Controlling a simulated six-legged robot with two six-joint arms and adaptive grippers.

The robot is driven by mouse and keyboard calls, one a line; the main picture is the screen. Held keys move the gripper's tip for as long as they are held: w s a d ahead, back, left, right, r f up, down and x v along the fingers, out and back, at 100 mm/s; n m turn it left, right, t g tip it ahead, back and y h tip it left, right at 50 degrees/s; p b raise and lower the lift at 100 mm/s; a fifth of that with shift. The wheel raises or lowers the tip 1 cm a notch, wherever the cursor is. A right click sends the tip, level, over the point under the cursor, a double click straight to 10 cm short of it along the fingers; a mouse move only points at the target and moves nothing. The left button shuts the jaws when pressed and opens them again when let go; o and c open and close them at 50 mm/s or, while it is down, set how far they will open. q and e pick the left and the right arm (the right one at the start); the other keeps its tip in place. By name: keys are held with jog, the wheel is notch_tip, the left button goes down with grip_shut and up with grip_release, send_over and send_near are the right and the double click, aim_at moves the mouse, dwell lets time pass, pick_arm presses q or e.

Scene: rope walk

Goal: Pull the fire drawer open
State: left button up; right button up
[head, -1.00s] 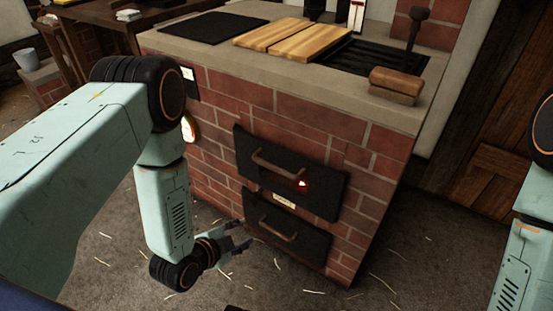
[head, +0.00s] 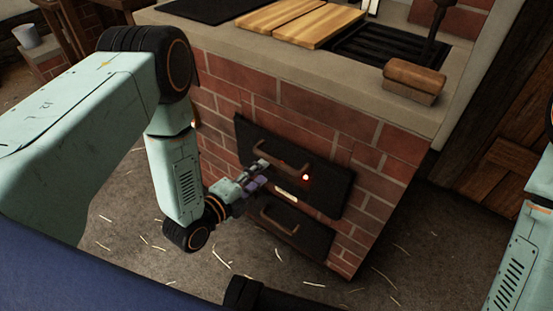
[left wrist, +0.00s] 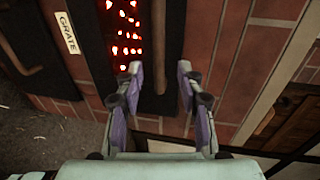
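The brick stove's front has two dark panels with curved handles. The upper dark drawer (head: 325,188) has a brown handle (head: 283,160) and a small red glow. In the left wrist view, glowing coals (left wrist: 122,30) show beside the upper handle (left wrist: 159,45). My left gripper (head: 262,173) is just in front of the upper drawer, by its handle. In the left wrist view my left gripper (left wrist: 158,82) has its fingers apart, with the handle seen between them; whether they touch it I cannot tell. My right gripper is out of view.
The lower dark panel (head: 315,240) has its own handle (head: 279,221); a GRATE label (left wrist: 68,33) shows near it. On the stove top are a wooden board (head: 318,27), a black grill (head: 385,45) and a brush-like block (head: 413,76). Straw litters the floor.

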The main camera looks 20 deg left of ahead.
aim_at(274, 163)
pick_arm(q)
jog(key=b+x, duration=0.3)
jog(key=x, duration=0.5)
jog(key=shift+s, duration=0.1)
jog(key=shift+c, duration=0.3)
grip_shut()
dwell(0.6)
